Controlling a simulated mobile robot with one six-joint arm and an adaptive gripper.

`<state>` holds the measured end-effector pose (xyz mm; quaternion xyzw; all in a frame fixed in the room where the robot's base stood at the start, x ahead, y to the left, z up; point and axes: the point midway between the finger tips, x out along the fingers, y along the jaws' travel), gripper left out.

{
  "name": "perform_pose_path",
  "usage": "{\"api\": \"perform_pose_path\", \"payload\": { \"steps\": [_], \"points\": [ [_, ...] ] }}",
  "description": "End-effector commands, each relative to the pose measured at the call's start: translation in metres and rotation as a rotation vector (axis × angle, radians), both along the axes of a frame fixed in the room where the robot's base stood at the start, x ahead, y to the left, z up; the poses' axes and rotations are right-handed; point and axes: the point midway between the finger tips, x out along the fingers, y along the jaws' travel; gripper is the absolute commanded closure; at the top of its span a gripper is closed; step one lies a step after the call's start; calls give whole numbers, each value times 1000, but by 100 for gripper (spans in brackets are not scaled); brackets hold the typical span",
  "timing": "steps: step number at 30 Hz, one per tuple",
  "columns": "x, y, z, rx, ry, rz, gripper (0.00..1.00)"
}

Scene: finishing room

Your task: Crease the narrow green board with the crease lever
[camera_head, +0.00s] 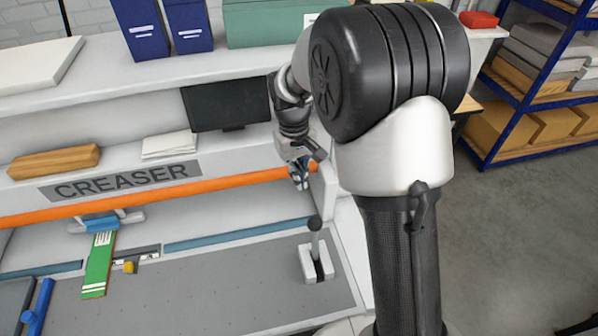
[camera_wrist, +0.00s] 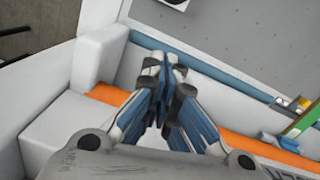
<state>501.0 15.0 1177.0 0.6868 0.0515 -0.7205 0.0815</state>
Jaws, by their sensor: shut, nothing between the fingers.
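The narrow green board (camera_head: 98,265) lies on the grey creaser bed (camera_head: 215,284), its far end under a blue clamp-like part (camera_head: 96,223) below the orange bar (camera_head: 225,184). Part of the board also shows at the right edge of the wrist view (camera_wrist: 304,121). The crease lever (camera_head: 314,233) stands upright, with a dark ball knob, in a white slotted base on the right of the bed. My gripper (camera_head: 301,182) is shut and empty, beside the orange bar's right end, behind and above the lever and apart from it. In the wrist view its blue fingertips (camera_wrist: 165,70) are together.
A yellow knob (camera_head: 130,267) sits on the bed right of the board. A blue bar-shaped part (camera_head: 37,306) is at the lower left. A dark monitor (camera_head: 227,104), a brown block (camera_head: 54,162) and white paper (camera_head: 169,145) rest behind the orange bar. The bed between knob and lever is clear.

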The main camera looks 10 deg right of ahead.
Motion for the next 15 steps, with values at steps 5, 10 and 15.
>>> {"api": "perform_pose_path", "payload": {
  "steps": [5, 10, 15],
  "points": [
    [-3, -2, -42, -1, 5, 0, 100],
    [-19, -6, -55, 0, 1, -1, 100],
    [-36, -9, -58, 0, 0, 0, 100]
  ]
}}
